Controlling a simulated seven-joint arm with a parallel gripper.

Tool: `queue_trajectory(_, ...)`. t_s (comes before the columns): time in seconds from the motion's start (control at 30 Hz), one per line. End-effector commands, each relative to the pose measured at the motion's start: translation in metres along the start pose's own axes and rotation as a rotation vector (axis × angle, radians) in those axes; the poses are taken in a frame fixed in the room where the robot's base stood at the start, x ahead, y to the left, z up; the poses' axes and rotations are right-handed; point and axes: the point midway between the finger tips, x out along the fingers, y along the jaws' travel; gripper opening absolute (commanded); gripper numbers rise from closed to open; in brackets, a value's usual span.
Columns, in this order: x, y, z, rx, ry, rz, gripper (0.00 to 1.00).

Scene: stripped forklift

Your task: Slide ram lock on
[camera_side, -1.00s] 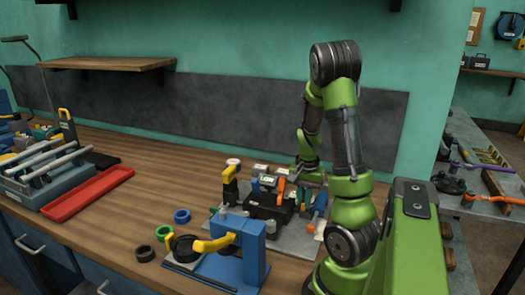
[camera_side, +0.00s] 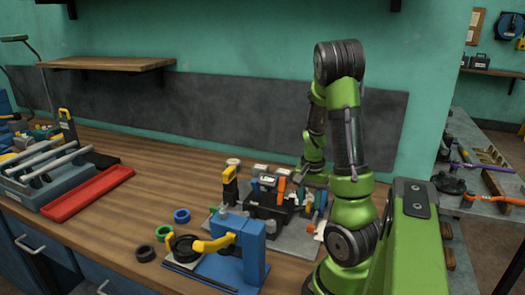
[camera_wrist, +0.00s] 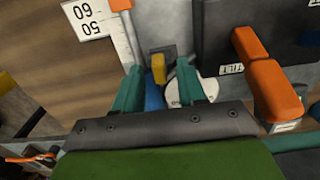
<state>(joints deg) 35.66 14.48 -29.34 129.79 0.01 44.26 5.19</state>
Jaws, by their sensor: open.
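In the wrist view my gripper (camera_wrist: 158,88) is open, its two teal fingers apart. Between and just beyond the fingertips are a yellow-topped piece (camera_wrist: 158,68) and a blue piece (camera_wrist: 154,96). A white round disc (camera_wrist: 200,90) with partly hidden lettering lies at the right finger. I cannot tell which part is the ram lock or whether the fingers touch anything. Orange levers (camera_wrist: 262,75) stand to the right on a dark block with a "TILT" label. In the side view the stripped forklift's dark body (camera_side: 268,207) sits left of my wrist; my fingertips are not clear there.
A blue fixture with a yellow handle (camera_side: 250,250) stands in front of the forklift. Blue (camera_side: 182,216), green and black rings lie left. A red tray (camera_side: 88,192) is farther left; bare bench lies between.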

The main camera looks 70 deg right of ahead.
Motion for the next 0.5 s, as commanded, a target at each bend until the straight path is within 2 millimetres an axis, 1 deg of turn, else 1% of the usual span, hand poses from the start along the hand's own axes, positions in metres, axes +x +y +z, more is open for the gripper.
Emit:
queue_trajectory(0.13, -0.004, -0.001, 0.0, 0.0, 0.002, -0.002, 0.4)
queue_trajectory(0.27, -0.02, -0.001, -0.001, -0.001, 0.004, -0.005, 0.4)
queue_trajectory(0.37, -0.042, -0.002, -0.001, -0.002, 0.006, -0.007, 0.4)
queue_trajectory(0.5, -0.077, -0.002, -0.001, -0.002, 0.006, -0.008, 0.4)
